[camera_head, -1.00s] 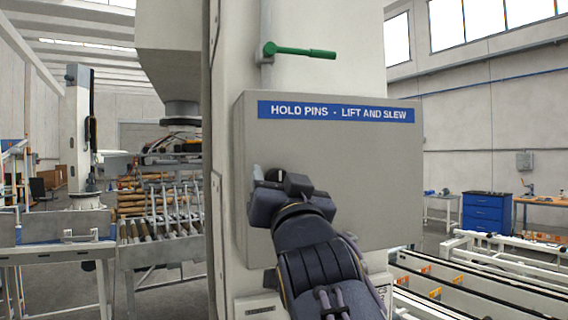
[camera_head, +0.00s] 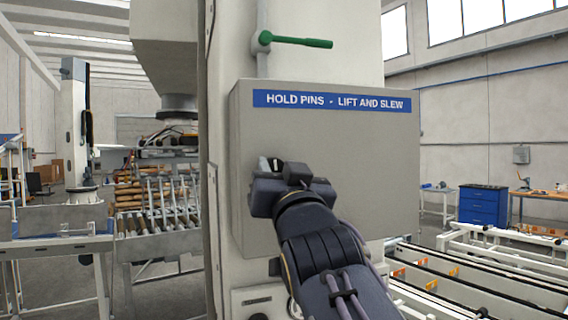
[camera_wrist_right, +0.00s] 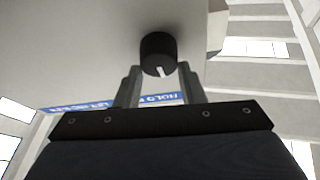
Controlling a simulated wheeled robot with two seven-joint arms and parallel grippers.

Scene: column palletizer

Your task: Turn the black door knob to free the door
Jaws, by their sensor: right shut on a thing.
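The black door knob (camera_wrist_right: 158,52) is a short round cylinder with a white line on its end. It stands out from the door of the grey box (camera_head: 350,150), which carries a blue sign reading "HOLD PINS - LIFT AND SLEW" (camera_head: 332,102). My right gripper (camera_wrist_right: 160,82) is shut on the knob, one finger on each side of it in the right wrist view. In the head view my right gripper (camera_head: 272,166) is at the left part of the door and hides most of the knob. The door lies flat and closed. My left gripper is not in view.
A green-handled lever (camera_head: 300,42) sits on the column above the box. A roller conveyor (camera_head: 160,235) stands at the left. White rails (camera_head: 490,250) and a blue drawer cabinet (camera_head: 484,206) are at the right.

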